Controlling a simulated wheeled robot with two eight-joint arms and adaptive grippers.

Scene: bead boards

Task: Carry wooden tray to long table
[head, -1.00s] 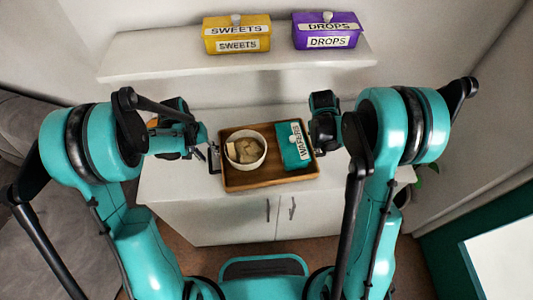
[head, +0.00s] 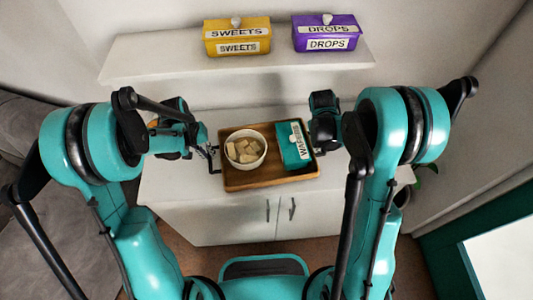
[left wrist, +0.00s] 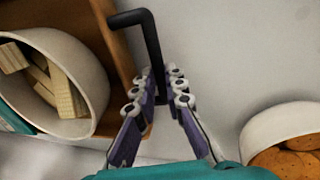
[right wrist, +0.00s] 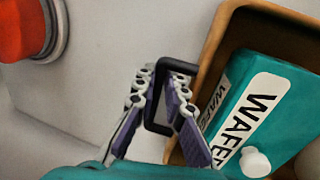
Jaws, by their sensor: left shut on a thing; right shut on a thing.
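The wooden tray (head: 268,180) is over the white cabinet top in the head view, roughly level; I cannot tell whether it touches the top. It carries a white bowl (head: 229,158) of pale wafer pieces (head: 245,150) and a teal box labelled WAFERS (head: 288,143). My left gripper (head: 210,150) is shut on the tray's black left handle (left wrist: 150,45), and its fingers (left wrist: 159,100) show in the left wrist view. My right gripper (head: 316,140) is shut on the black right handle (right wrist: 157,128), and its fingers (right wrist: 162,90) show in the right wrist view.
The white cabinet (head: 215,220) is under the tray. A shelf (head: 160,55) behind holds a yellow SWEETS box (head: 237,36) and a purple DROPS box (head: 326,32). A bowl of brown round things (left wrist: 260,130) and a red-topped object (right wrist: 25,28) stand beside the grippers.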

